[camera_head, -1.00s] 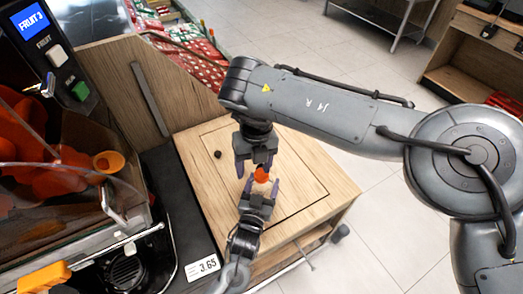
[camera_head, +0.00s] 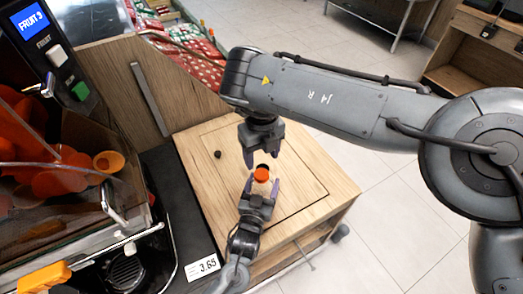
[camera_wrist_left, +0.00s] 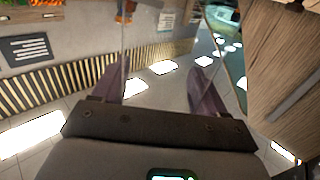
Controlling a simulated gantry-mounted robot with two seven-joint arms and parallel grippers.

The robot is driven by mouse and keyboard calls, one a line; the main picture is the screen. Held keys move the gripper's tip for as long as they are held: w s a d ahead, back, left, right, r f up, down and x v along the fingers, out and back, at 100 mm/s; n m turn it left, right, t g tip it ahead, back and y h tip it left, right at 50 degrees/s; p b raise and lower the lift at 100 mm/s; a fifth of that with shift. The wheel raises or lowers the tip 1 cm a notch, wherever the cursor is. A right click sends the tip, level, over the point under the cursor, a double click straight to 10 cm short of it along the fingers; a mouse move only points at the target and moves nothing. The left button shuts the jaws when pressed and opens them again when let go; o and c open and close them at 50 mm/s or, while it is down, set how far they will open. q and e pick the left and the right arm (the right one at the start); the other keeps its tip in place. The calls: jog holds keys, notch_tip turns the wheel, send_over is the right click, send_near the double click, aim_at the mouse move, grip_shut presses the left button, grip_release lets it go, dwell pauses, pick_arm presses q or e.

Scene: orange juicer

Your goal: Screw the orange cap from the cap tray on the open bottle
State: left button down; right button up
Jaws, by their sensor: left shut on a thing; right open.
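The orange cap (camera_head: 262,174) sits at the top of the bottle, between my two grippers in the head view. I cannot tell how tightly it is seated. My left gripper (camera_head: 260,188) is shut around the bottle below the cap and hides most of the bottle. In the left wrist view, what seem to be clear bottle edges (camera_wrist_left: 124,60) show between the fingers. My right gripper (camera_head: 263,157) is open and empty just above the cap, apart from it. I do not see the cap tray clearly.
The wooden counter (camera_head: 205,185) lies under both grippers, with a small dark round spot (camera_head: 218,154) at its back left. The orange juicer (camera_head: 60,190) stands to the left, with a price tag (camera_head: 202,266) in front. The counter's right part is clear.

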aim_at(261, 174)
jog(key=shift+f, duration=3.6)
jog(key=shift+c, duration=0.3)
jog(key=c, duration=1)
jog(key=shift+m, duration=0.8)
jog(key=o, duration=1.1)
jog(key=shift+o, duration=0.2)
jog(key=shift+r, duration=2.3)
jog(key=shift+c, duration=0.4)
